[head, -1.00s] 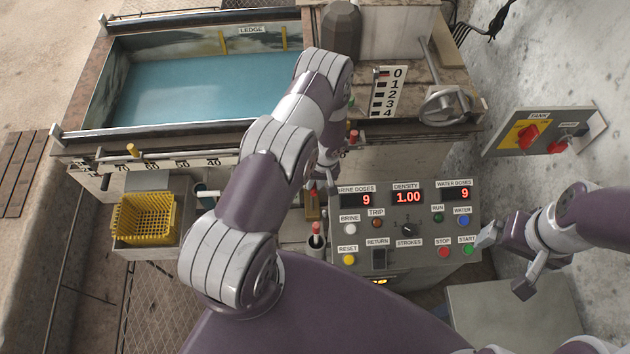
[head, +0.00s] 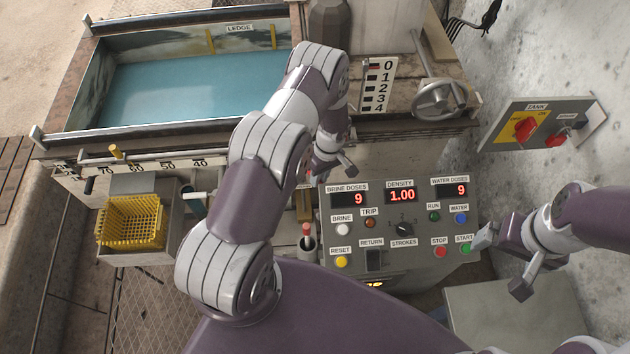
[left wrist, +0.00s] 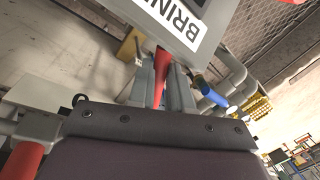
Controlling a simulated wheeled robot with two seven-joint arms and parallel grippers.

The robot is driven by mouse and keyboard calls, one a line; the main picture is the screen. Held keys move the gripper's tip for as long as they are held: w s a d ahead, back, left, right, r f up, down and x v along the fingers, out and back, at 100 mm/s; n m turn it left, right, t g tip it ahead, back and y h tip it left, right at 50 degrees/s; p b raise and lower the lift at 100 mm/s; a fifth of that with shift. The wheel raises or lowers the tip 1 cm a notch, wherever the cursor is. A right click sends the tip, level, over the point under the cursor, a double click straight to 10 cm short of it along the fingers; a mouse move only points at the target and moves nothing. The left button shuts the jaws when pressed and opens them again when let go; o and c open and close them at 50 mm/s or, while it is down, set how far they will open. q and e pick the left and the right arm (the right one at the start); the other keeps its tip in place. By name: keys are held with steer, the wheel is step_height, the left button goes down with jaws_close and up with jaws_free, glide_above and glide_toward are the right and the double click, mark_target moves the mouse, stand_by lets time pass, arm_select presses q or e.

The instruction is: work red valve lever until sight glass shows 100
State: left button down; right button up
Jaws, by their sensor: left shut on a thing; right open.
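The red valve lever (left wrist: 161,66) shows in the left wrist view as a red shaft between the two grey fingers of my left gripper (left wrist: 165,85), which is shut on it. In the head view my left gripper (head: 324,168) is beside the panel's upper left corner, largely hidden by my own arm. A numbered scale (head: 150,168) with 70, 60, 50 and 40 runs along the tank front; its 100 mark is not visible, and I cannot tell whether it is the sight glass. My right gripper (head: 503,262) is open and empty beside the panel's right edge.
The control panel (head: 330,225) shows brine doses 9, density 1.00 and water doses 9. A yellow basket (head: 130,220) stands at left below the tank (head: 190,90). A grey handwheel (head: 438,98) and a tank switch board (head: 490,140) are at right.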

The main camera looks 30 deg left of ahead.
arm_select(q)
steer(key=shift+w+d+n+h+b, duration=0.2)
steer(key=shift+w+n+b, duration=0.55)
steer(key=shift+n, duration=0.25)
steer(key=shift+w+d+n+h+b, duration=0.1)
steer(key=shift+w+d+n+b, duration=0.1)
steer(key=shift+w+n+b, duration=0.7)
steer(key=c, duration=1.1)
jaws_free()
steer(key=shift+o, duration=0.2)
steer(key=shift+s, duration=0.1)
step_height(320, 180, up, 12)
steer(key=w+p, duration=0.1)
steer(key=w, duration=0.1)
steer(key=shift+w+d+r, duration=0.2)
steer(key=shift+w+r, duration=0.05)
